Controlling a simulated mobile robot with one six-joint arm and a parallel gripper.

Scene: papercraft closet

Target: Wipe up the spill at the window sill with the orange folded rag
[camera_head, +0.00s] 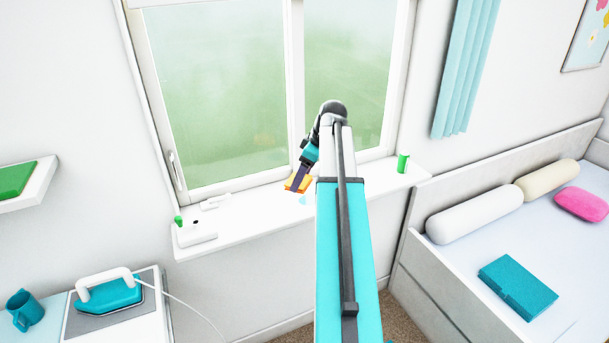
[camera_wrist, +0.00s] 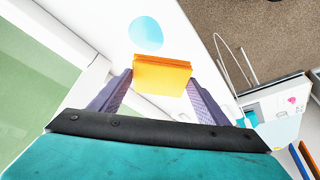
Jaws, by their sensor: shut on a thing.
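The orange folded rag (camera_wrist: 162,76) is held between the two purple-grey fingers of my gripper (camera_wrist: 160,88) in the wrist view. In the head view, my gripper (camera_head: 297,185) is over the window sill with the orange rag (camera_head: 304,184) at its tip. The spill is a light blue round patch (camera_wrist: 145,32) on the white sill (camera_wrist: 190,25), just beyond the rag in the wrist view. In the head view the spill (camera_head: 303,200) shows as a small pale blue patch beside the rag, partly hidden by my arm. I cannot tell whether the rag touches the sill.
A green can (camera_head: 403,163) stands at the sill's right end. A white box (camera_head: 197,235) and a small green thing (camera_head: 178,220) are at its left end. The closed window (camera_head: 217,90) rises behind. A bed (camera_head: 440,275) stands right; a teal iron (camera_head: 110,295) is lower left.

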